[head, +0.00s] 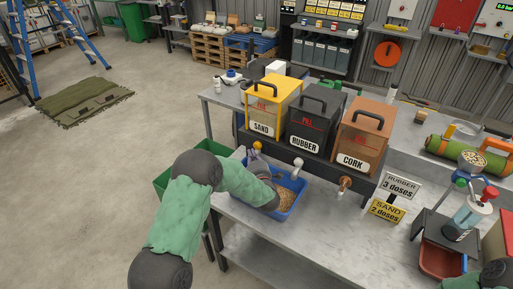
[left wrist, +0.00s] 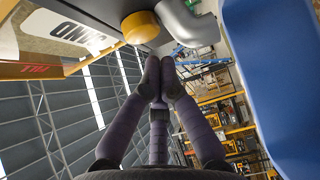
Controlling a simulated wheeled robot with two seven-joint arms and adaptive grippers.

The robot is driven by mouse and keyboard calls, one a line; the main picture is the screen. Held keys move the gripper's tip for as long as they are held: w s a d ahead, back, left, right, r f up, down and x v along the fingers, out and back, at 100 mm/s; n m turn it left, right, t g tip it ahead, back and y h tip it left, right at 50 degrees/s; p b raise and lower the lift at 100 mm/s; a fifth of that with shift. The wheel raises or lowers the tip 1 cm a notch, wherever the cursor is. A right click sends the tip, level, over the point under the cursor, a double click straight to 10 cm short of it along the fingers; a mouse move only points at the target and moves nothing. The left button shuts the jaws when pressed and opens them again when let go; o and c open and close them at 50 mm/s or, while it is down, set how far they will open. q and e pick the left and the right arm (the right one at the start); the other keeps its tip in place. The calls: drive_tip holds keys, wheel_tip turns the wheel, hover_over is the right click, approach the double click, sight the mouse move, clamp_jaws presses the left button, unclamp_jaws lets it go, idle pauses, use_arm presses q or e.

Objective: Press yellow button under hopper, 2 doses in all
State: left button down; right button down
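The yellow button (head: 257,146) sits under the yellow SAND hopper (head: 272,103). In the left wrist view the yellow button (left wrist: 140,27) is close beyond my left gripper's fingertips (left wrist: 160,75), beside a grey spout (left wrist: 192,24).
A black RUBBER hopper (head: 313,113) and a brown CORK hopper (head: 362,135) stand to the right, with a white knob (head: 298,163) and a copper knob (head: 345,183) below. Signs read RUBBER 3 doses (head: 400,186) and SAND 2 doses (head: 387,209). A green bin (head: 163,182) stands left of the table.

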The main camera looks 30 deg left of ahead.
use_arm(q)
drive_tip(key=shift+s+a, duration=0.15)
drive_tip(key=shift+s, duration=2)
